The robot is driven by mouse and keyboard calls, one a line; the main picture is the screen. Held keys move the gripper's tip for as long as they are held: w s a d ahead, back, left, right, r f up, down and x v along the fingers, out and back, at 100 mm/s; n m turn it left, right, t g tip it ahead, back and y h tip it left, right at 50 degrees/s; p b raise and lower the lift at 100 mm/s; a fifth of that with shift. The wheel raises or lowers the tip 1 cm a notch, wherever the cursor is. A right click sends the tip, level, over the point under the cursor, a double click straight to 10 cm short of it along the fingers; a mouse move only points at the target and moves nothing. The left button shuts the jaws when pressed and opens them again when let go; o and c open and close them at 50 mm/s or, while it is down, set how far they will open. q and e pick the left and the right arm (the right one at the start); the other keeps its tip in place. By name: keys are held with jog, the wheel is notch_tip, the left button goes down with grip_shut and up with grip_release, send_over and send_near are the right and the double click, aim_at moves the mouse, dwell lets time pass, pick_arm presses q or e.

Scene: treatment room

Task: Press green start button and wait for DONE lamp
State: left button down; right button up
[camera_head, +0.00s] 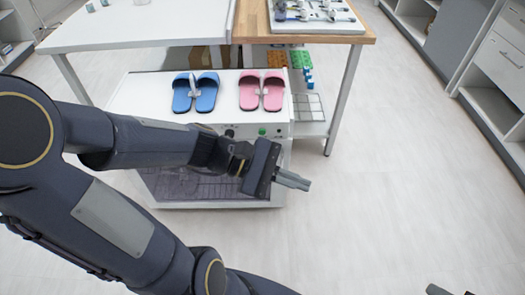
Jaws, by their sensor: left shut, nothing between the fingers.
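The green start button (262,131) is a small round spot on the front panel of a white machine (135,103). My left gripper (305,184) is shut and empty, its fingers pointing right. In the picture it lies below and to the right of the button; I see no contact with it. My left arm covers part of the machine's front panel. I cannot make out a DONE lamp. A small part of my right gripper (437,290) shows at the bottom right edge; its jaw state cannot be made out.
Blue slippers (206,94) and pink slippers (273,92) lie on the machine. A table with a white part (140,28) and a wooden part (252,22) stands behind it. Drawers (500,62) line the right side. The floor (400,150) at right is clear.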

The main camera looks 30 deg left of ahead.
aim_at(262, 132)
pick_arm(q)
jog(key=w+a+f+n+t+y+b, duration=0.4)
jog(key=w+a+f+n+t+b, duration=0.1)
jog(key=a+f+n, duration=0.4)
jog(key=w+a+f+n+t+y+b, duration=0.4)
jog(key=w+a+f+n+t, duration=0.4)
jog(key=f+n, duration=0.5)
jog(key=w+a+n+b, duration=0.1)
jog(key=w+n, duration=0.1)
jog(key=n, duration=0.2)
jog(key=shift+w+f+n+t+y+b, duration=0.15)
jog(key=shift+f+n+t+y+b, duration=0.15)
jog(key=shift+n+b, duration=0.1)
pick_arm(e)
notch_tip(262, 132, down, 14)
jog(key=shift+f, duration=0.1)
pick_arm(q)
jog(key=w+a, duration=0.4)
jog(key=w, duration=0.3)
jog(key=shift+w+a, duration=0.2)
jog(key=shift+w, duration=0.05)
